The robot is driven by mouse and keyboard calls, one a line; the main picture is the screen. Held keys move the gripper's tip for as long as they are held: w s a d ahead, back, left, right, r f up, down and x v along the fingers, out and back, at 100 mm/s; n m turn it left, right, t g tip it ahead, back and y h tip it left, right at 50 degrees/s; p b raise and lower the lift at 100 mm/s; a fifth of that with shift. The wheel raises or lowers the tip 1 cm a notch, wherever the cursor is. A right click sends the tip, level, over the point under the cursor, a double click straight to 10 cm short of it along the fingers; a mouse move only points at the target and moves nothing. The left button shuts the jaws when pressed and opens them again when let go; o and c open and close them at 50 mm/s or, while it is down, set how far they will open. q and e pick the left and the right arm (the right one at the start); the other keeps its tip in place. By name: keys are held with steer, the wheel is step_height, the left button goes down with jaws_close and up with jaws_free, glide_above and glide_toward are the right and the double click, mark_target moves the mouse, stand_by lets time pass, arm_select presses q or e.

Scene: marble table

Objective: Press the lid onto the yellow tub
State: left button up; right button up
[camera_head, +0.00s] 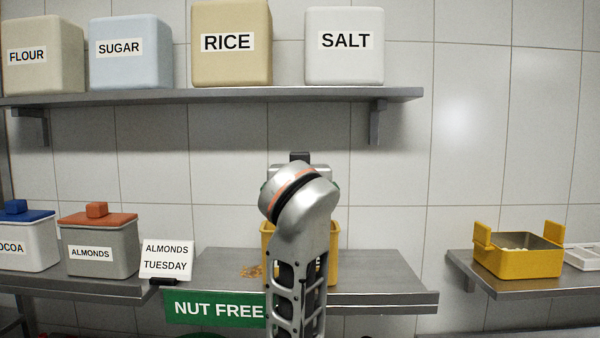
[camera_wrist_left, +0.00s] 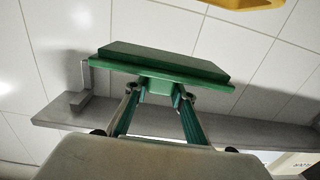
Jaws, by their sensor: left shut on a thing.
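A yellow tub (camera_head: 333,262) stands on the middle metal shelf in the head view, mostly hidden behind my arm. My left gripper (camera_wrist_left: 159,97) is shut on the knob of a green lid (camera_wrist_left: 160,62) in the left wrist view. The lid is held in the air, and the wall and a shelf show behind it. A yellow edge (camera_wrist_left: 245,3) shows at the top of that view, apart from the lid; I cannot tell which yellow thing it is. In the head view my arm hides the gripper and lid. My right gripper is not in view.
An open yellow box (camera_head: 518,262) with upright flaps and pale contents stands on the right shelf (camera_head: 540,288). An almonds tub (camera_head: 98,250) and a card (camera_head: 166,260) stand left. Labelled canisters line the upper shelf (camera_head: 230,98).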

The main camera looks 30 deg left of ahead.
arm_select(q)
steer(key=shift+f, duration=2.8)
steer(key=shift+f, duration=0.3)
steer(key=shift+f, duration=0.9)
steer(key=o, duration=1)
step_height(320, 180, up, 10)
stand_by(0.5)
